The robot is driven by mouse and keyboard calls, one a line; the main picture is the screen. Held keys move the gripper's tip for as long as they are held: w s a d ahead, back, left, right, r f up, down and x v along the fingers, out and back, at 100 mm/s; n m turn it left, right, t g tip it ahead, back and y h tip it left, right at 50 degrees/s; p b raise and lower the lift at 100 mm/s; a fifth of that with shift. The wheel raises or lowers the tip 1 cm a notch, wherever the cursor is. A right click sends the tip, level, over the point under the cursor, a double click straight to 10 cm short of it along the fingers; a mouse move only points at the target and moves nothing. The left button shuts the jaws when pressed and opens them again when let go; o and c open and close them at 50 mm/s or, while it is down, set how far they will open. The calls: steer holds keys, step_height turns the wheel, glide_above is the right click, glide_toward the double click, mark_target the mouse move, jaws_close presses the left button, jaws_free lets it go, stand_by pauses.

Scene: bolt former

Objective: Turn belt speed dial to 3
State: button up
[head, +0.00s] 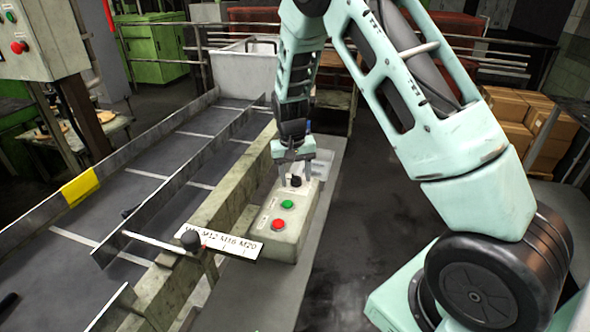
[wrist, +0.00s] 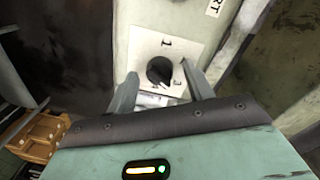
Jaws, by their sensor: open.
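The belt speed dial (head: 296,181) is a small black knob at the far end of a pale control box (head: 300,222). In the wrist view the dial (wrist: 159,71) sits on a white plate (wrist: 160,48) with a 1 above it and a 3 at its lower right; other marks are partly hidden. I cannot tell clearly which number the knob points to. My gripper (head: 296,172) hangs just over the dial, pointing down. In the wrist view my gripper (wrist: 159,69) is open, with one finger on each side of the knob and visible gaps between.
A green button (head: 288,204) and a red button (head: 278,224) are on the same box, nearer the camera. A scale plate with a black-knobbed lever (head: 191,240) stands left of the box. The conveyor (head: 120,190) fills the left. Cardboard boxes (head: 520,120) are at right.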

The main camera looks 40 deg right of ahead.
step_height(320, 180, up, 17)
steer(key=a+b, duration=0.1)
steer(key=b, duration=0.1)
steer(key=shift+w+r+b, duration=0.2)
steer(key=shift+w+b, duration=0.05)
steer(key=shift+b, duration=0.15)
stand_by(0.3)
steer(key=s+a+f+n+y, duration=0.1)
steer(key=s+a+n, duration=0.2)
steer(key=s+a, duration=0.55)
steer(key=s+a+f+n+y, duration=0.1)
steer(key=s+a+n, duration=0.3)
steer(key=a, duration=0.7)
steer(key=s+a+f+n, duration=0.1)
steer(key=s+a+n, duration=0.1)
steer(key=s, duration=0.7)
steer(key=s+a+f+n, duration=0.2)
steer(key=s+a+n, duration=0.1)
steer(key=s, duration=0.7)
steer(key=shift+a+f+n+h, duration=0.2)
steer(key=shift+f+n+h, duration=0.1)
steer(key=shift+n, duration=0.2)
